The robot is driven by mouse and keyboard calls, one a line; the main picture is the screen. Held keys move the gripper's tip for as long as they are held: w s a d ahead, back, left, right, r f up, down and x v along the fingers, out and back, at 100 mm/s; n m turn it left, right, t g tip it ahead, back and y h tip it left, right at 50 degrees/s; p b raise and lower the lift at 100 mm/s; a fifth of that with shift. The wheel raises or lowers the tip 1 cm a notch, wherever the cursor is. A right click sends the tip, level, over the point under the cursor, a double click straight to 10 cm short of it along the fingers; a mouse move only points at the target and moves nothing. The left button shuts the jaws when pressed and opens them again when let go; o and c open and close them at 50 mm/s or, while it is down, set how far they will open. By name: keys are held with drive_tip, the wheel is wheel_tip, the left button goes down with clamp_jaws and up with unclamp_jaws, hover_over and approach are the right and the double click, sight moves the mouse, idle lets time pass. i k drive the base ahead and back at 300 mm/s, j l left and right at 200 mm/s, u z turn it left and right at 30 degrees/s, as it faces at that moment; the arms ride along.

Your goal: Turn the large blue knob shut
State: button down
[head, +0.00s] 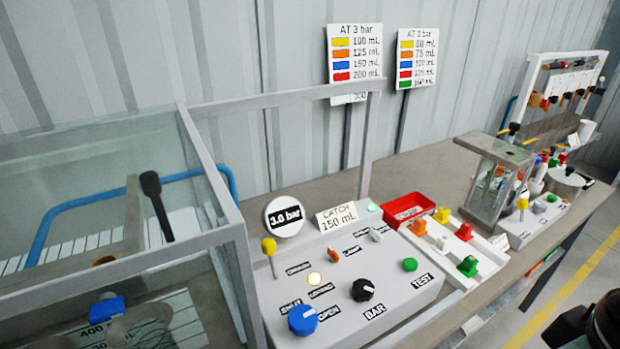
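The large blue knob (302,320) sits at the front left of the sloped grey control panel (345,318). Nothing touches the knob. My gripper's fingers do not show; only a dark rounded part, probably of my arm, shows at the lower right corner, well apart from the knob.
A framed glass tank (110,210) stands close on the left. A red tray (408,208) and coloured valves lie right. Space above the panel is clear.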

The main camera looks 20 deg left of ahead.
sight(302, 319)
drive_tip(key=u, duration=1.65)
